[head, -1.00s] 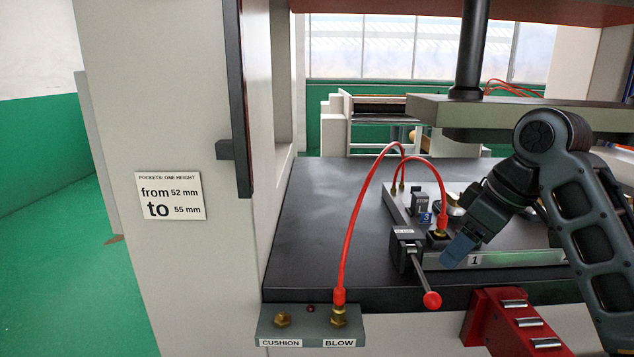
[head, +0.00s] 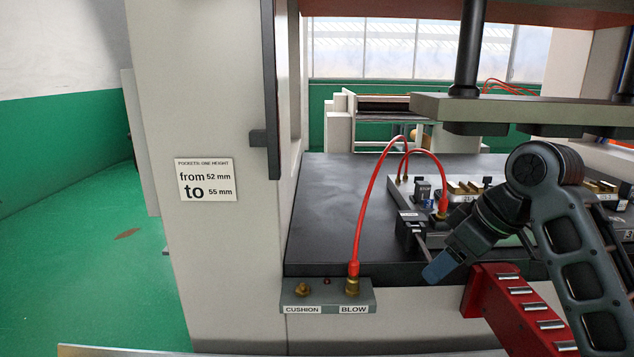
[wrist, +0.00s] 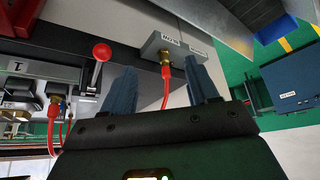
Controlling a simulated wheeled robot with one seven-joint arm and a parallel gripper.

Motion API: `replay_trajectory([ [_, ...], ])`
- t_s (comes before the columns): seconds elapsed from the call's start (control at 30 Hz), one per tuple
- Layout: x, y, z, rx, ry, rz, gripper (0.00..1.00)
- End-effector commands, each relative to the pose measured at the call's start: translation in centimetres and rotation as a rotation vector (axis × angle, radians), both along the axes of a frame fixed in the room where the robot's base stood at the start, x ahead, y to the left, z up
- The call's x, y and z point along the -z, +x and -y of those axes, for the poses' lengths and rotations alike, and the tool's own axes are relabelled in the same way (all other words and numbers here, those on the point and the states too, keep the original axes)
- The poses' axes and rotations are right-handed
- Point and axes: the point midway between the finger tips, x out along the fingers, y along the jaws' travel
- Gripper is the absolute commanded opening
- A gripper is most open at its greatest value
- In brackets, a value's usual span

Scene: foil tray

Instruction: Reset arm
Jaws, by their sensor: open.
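My gripper (head: 437,267) is in front of the press bed, left of the red rack, with its blue fingers pointing down and left. In the wrist view my gripper (wrist: 158,88) shows two blue fingers spread apart with nothing held between them. The grey valve block (head: 328,295) labelled CUSHION and BLOW lies to its left in the head view. A red hose (head: 366,215) runs from the BLOW fitting up to the tooling on the bed. In the wrist view the block (wrist: 172,45) appears beyond the fingers, apart from them.
The black press bed (head: 330,215) carries a tooling plate with brass-coloured parts (head: 470,188). A red rack (head: 490,300) with metal pins stands close to my arm. A red-knobbed lever (wrist: 101,51) is near one finger. Green floor (head: 120,270) at left is open.

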Motion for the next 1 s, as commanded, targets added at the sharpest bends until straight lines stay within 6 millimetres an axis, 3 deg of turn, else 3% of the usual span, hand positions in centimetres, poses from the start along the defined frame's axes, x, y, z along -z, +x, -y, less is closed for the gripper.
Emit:
replay_trajectory([
  [0.27, 4.2, -0.9, -3.0, 0.061, 0.109, 0.050, 0.59],
  [0.47, 8.9, -2.9, -5.9, 0.158, 0.229, 0.107, 0.59],
  [0.73, 15.2, -8.1, -8.9, 0.350, 0.379, 0.201, 0.59],
  [1.0, 19.6, -15.6, -9.3, 0.543, 0.449, 0.293, 0.59],
])
